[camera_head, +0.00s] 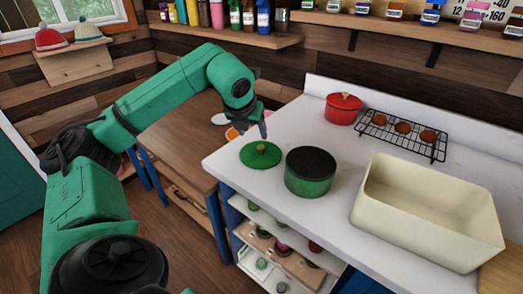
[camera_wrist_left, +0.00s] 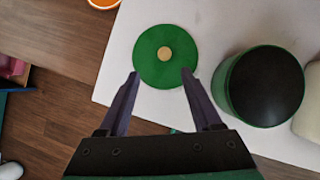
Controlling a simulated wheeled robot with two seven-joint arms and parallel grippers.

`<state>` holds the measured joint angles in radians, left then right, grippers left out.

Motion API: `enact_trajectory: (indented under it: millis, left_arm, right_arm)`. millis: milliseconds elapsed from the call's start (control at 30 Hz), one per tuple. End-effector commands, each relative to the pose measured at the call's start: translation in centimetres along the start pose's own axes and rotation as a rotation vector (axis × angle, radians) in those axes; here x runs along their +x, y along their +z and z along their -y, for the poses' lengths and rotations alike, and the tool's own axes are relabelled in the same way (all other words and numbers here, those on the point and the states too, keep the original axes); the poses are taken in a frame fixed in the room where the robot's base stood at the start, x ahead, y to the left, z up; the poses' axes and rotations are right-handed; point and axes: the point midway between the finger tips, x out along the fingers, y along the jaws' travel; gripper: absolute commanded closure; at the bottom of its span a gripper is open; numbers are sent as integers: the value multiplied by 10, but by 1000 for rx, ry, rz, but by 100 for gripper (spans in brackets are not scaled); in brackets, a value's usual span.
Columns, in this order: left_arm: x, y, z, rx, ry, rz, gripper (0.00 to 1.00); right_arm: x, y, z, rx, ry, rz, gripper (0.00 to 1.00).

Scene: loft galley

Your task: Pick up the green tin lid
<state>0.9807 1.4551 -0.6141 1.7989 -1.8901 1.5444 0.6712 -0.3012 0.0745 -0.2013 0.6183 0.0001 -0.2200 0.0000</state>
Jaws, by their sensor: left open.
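The green tin lid (camera_head: 261,155) is a flat round disc with a small tan knob, lying on the white counter near its left corner. It also shows in the left wrist view (camera_wrist_left: 150,62). Beside it, to the right, stands a green tin (camera_head: 310,172) with a dark top; it also shows in the left wrist view (camera_wrist_left: 262,88). My left gripper (camera_head: 264,126) is open and empty above the counter by the lid. In the left wrist view its two fingers (camera_wrist_left: 160,75) point toward the lid's near edge, with the knob lying beyond the tips. My right gripper is not in view.
A red pot (camera_head: 342,109), a black wire rack (camera_head: 403,137) with brown round items, and a large cream bin (camera_head: 430,215) stand on the counter to the right. A wooden table (camera_head: 180,140) stands left of the counter. Shelves with bottles line the wall above.

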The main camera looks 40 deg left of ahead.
Motion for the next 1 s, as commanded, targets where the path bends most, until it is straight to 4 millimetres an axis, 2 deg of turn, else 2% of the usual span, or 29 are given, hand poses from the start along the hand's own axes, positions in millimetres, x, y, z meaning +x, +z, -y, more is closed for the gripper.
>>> enact_trajectory:
  millis: [67, 167, 267, 400, 500, 733, 867, 900, 1000]
  left_arm:
    - [17, 0, 0, 1, 1, -5, 34]
    - [33, 0, 1, 1, -2, -3, 34]
    - [44, 0, 3, 1, -1, -3, 34]
    - [70, -1, 10, 2, -2, -4, 34]
    - [86, -1, 9, 0, -2, -2, 34]
    - [91, -2, 9, 1, -2, 1, 34]
    - [91, -2, 9, 1, -2, 0, 84]
    - [91, -2, 9, 1, -2, 0, 99]
    - [90, -2, 9, 0, -2, 1, 100]
  right_arm:
    - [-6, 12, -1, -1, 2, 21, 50]
    - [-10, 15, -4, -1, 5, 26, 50]
    - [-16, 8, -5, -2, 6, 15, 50]
    - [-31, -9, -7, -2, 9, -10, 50]
    - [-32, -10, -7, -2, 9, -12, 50]
    - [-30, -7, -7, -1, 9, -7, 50]
    - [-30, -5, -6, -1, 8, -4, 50]
    - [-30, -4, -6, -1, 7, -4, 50]
    - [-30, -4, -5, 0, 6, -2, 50]
